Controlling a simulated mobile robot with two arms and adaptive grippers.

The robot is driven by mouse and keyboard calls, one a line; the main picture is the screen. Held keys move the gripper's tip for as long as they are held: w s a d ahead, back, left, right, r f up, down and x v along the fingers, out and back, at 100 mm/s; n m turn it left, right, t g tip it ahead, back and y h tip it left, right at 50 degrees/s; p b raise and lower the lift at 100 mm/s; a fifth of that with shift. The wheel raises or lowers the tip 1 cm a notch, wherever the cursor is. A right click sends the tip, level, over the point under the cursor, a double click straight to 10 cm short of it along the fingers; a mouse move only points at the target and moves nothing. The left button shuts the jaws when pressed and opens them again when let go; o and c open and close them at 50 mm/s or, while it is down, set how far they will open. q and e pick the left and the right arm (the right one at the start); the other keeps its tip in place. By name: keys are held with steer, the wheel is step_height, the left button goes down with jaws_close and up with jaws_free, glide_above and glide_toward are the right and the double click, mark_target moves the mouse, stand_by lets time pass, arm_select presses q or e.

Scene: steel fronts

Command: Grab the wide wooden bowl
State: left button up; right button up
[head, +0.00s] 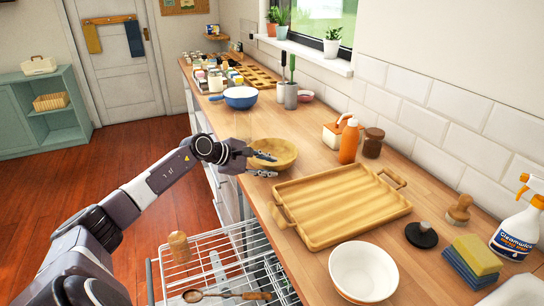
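The wide wooden bowl (283,150) stands upright on the wooden counter, behind the ribbed wooden tray. My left gripper (275,166) reaches over the counter's front edge to the near left side of the bowl. Its two fingers are spread apart, one over the bowl's near side and the other lower, in front of it. I cannot tell whether a finger touches the bowl. Nothing shows held between the fingers. Part of the bowl's near left side is hidden by the gripper. My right gripper is not in view.
The wooden tray (335,209) lies close in front of the bowl. An orange bottle (349,143) stands to its right, and a blue pan (241,100) stands farther back. A white bowl (362,272) is nearer. An open wire dish rack (207,262) sits below the counter edge.

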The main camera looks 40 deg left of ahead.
arm_select(q)
steer(key=shift+x, duration=1)
steer(key=shift+c, duration=0.4)
jaws_close()
